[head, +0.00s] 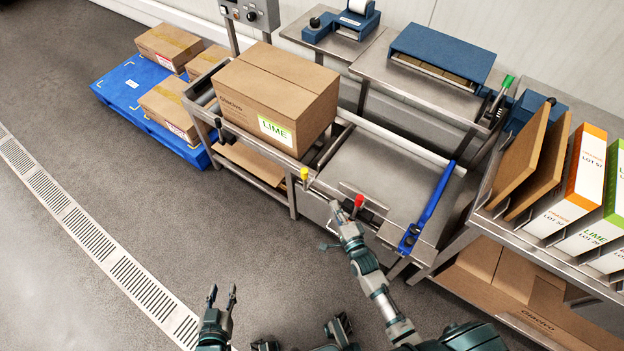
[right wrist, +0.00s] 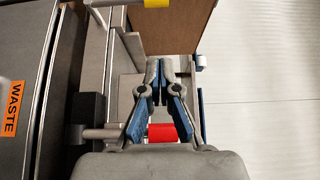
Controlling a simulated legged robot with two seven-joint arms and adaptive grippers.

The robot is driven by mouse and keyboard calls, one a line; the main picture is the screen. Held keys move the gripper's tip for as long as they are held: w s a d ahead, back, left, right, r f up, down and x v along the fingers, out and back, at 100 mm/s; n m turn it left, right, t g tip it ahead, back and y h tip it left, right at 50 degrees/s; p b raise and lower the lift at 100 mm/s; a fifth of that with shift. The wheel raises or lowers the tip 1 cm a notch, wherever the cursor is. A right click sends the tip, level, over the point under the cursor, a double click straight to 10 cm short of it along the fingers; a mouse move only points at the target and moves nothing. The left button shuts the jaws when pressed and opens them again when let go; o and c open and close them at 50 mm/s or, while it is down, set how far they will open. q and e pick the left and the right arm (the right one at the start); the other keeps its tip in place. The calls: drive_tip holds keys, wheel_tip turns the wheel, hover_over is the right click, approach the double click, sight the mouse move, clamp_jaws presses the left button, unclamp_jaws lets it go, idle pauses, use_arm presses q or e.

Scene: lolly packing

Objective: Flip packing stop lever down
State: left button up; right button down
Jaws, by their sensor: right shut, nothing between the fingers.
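A lever with a red knob (head: 359,201) stands at the front edge of the metal table, and the red knob (right wrist: 163,132) also shows in the right wrist view behind the fingers. A lever with a yellow knob (head: 304,173) stands to its left; it also shows at the top of the right wrist view (right wrist: 135,3). I cannot tell which is the packing stop lever. My right gripper (head: 336,212) is shut and empty, just left of the red knob; contact is unclear. My left gripper (head: 222,294) is open and empty above the floor.
A LIME carton (head: 270,97) sits on the roller table left of the levers. A blue bar (head: 428,210) lies along the table's right side. A rack with upright boxes (head: 576,180) stands at right. A WASTE label (right wrist: 12,108) shows in the wrist view.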

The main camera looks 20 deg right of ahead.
use_arm(q)
drive_tip(key=w+d+r+t+h+b, duration=0.2)
drive_tip(key=w+r+t+b, duration=0.1)
drive_tip(key=r+t, duration=0.4)
drive_tip(key=shift+r, duration=0.65)
use_arm(e)
drive_tip(key=w+a, duration=0.3)
drive_tip(key=w, duration=0.9)
drive_tip(key=shift+w+a, duration=0.15)
drive_tip(key=shift+a, duration=0.2)
use_arm(q)
drive_tip(key=shift+w+d, duration=0.1)
drive_tip(key=shift+w, duration=0.1)
